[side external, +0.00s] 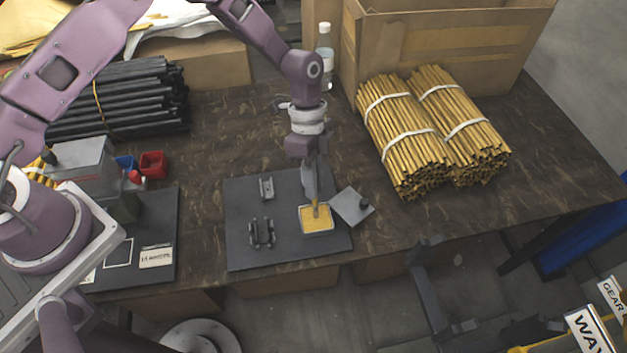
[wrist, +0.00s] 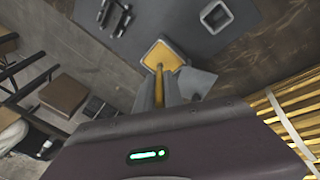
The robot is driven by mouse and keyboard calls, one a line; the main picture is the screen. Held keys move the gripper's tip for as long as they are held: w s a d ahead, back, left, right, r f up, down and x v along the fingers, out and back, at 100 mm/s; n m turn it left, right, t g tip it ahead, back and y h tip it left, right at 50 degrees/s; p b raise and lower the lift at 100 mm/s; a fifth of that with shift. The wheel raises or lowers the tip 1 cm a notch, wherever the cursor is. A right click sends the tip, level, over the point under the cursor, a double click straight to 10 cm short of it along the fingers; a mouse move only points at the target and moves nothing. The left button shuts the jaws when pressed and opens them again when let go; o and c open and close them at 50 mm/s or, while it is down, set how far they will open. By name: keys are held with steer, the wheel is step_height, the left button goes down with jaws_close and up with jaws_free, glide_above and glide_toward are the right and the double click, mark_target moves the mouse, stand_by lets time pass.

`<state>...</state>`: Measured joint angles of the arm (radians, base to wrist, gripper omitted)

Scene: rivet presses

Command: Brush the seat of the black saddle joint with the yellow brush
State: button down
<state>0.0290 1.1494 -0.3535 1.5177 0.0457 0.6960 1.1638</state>
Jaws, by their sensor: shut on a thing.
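My gripper (side external: 313,192) points down over the right part of the dark mat and is shut on the yellow brush (wrist: 159,86). In the side view the brush's lower end is at the shallow square tray (side external: 304,230) of yellow material; whether it touches the material is unclear. The tray also shows in the wrist view (wrist: 145,58). A dark two-sided metal joint (side external: 262,233) lies left of the tray, and also shows in the wrist view (wrist: 121,20).
Tied yellow stick bundles (side external: 430,130) and a cardboard box (side external: 440,40) are at the right back. Black rods (side external: 120,95) lie at left. The mat (side external: 236,205) is clear at its left side.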

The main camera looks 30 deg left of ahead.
steer(key=shift+f, duration=0.55)
stand_by(1.0)
steer(key=shift+r, duration=3.55)
steer(key=a+r+n+t, duration=0.3)
steer(key=a+r+n, duration=0.45)
steer(key=a, duration=0.25)
steer(key=a+r+n+t, duration=0.2)
steer(key=a+r+n, duration=0.4)
steer(key=a+n, duration=0.3)
steer(key=s+d+f+m+g, duration=0.1)
steer(key=s+d+f+g, duration=0.1)
steer(key=s+d+f, duration=0.2)
steer(key=s+d+f+m+g, duration=0.1)
steer(key=s+d+f+g, duration=0.2)
steer(key=f, duration=0.8)
steer(key=shift+s+d, duration=0.45)
steer(key=shift+d, duration=0.65)
